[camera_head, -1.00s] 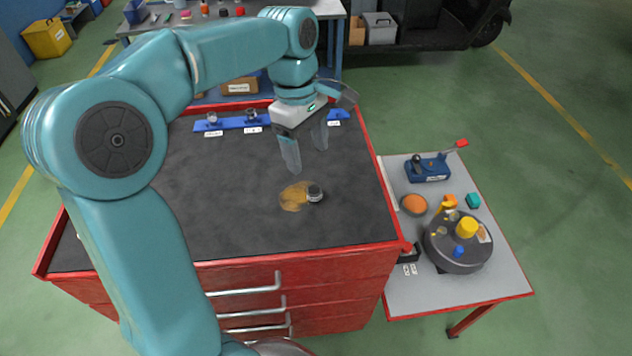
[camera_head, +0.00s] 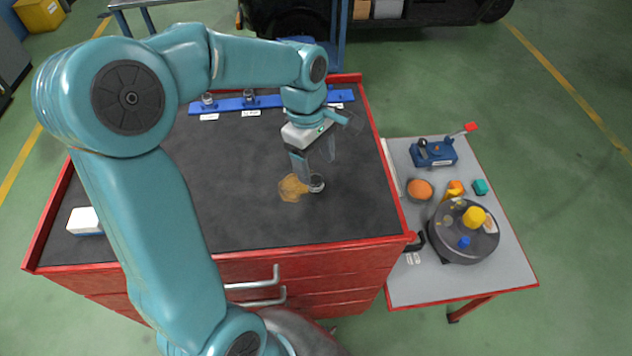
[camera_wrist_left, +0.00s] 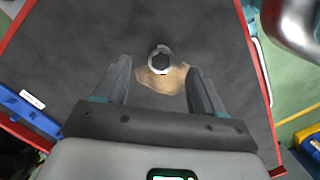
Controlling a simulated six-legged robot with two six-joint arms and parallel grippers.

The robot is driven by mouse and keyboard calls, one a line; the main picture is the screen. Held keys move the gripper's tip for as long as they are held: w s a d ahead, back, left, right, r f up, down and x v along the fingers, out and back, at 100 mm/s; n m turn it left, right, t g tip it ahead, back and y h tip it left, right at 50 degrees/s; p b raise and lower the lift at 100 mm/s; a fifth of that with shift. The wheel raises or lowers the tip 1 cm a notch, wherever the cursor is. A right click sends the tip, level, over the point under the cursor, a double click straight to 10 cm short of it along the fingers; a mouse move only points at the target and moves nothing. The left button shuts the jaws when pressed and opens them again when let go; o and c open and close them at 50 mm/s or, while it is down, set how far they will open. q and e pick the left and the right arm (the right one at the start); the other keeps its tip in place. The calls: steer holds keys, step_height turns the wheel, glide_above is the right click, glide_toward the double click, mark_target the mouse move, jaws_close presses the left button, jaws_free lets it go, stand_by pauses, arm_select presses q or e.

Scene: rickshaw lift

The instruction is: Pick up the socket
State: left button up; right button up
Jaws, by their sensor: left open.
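The socket (camera_head: 317,183) is a small silver metal ring-shaped piece on the dark top of the red tool cabinet (camera_head: 240,190). It stands at the right edge of a brown stain (camera_head: 292,188). My left gripper (camera_head: 315,168) is open and points down just above and behind the socket. In the left wrist view the socket (camera_wrist_left: 160,59) shows its dark hollow, ahead of and between the two spread fingers (camera_wrist_left: 158,85). The fingers do not touch it. My right gripper is not in view.
A blue rail (camera_head: 235,104) with sockets and labels lies along the cabinet's back edge. A white box (camera_head: 85,220) lies at the left.

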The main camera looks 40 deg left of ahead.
mark_target(315, 180)
arm_select(q)
steer(key=shift+s+f, duration=0.2)
steer(key=shift+f, duration=0.4)
step_height(315, 180, down, 5)
steer(key=shift+d+r, duration=0.1)
steer(key=shift+c, duration=0.4)
steer(key=c, duration=1.1)
